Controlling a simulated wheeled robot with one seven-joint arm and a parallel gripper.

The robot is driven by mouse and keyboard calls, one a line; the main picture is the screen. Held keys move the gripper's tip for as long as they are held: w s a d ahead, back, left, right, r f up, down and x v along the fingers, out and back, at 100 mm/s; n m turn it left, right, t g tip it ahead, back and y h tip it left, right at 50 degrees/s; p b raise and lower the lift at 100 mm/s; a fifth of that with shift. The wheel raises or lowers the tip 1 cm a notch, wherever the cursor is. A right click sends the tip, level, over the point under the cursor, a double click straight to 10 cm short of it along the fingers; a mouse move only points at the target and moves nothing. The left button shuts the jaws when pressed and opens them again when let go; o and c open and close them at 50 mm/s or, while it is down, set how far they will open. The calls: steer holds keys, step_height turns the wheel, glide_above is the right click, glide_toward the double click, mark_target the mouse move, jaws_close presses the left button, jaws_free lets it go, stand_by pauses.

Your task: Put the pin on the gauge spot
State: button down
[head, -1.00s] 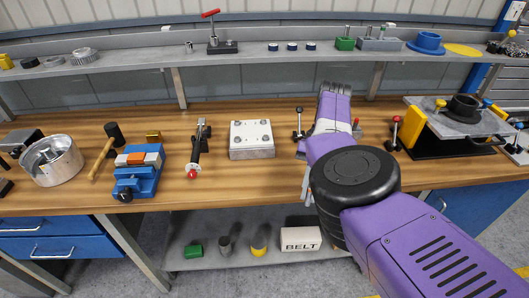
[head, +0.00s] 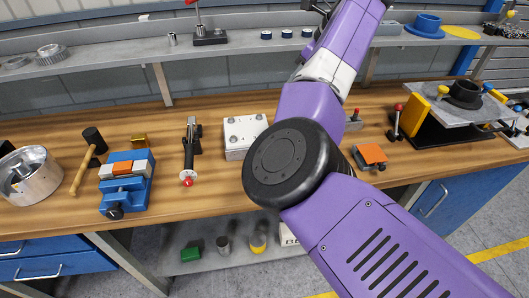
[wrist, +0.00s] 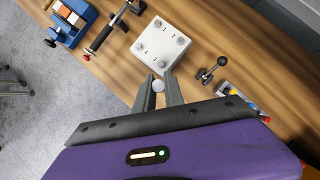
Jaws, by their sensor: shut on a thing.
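In the wrist view, my gripper (wrist: 158,90) is shut on a small pale round-ended piece, the pin (wrist: 158,86), held between its two fingertips. Most of the pin is hidden along the viewing line. It appears to be over the wooden bench, just below the white block with numbered posts (wrist: 162,45). In the head view my purple arm rises toward the top edge, and the pin cannot be made out there. The same white block shows in the head view (head: 244,135), partly behind my arm. I cannot pick out the gauge spot with certainty.
A blue vise (head: 127,182), a mallet (head: 88,160) and a red-tipped toggle clamp (head: 189,150) stand left on the bench. An orange-topped block (head: 369,155) and a red-knobbed lever (head: 397,122) stand right of my arm. A raised grey plate (head: 462,104) is farther right.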

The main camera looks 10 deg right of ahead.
steer(key=shift+m, duration=0.4)
steer(key=shift+d+f, duration=0.1)
steer(key=shift+f, duration=0.1)
step_height(320, 180, down, 20)
steer(key=shift+r+p, duration=0.2)
steer(key=shift+p, duration=1.05)
steer(key=c, duration=1.4)
jaws_free()
steer(key=shift+f, duration=0.1)
steer(key=shift+c, duration=0.2)
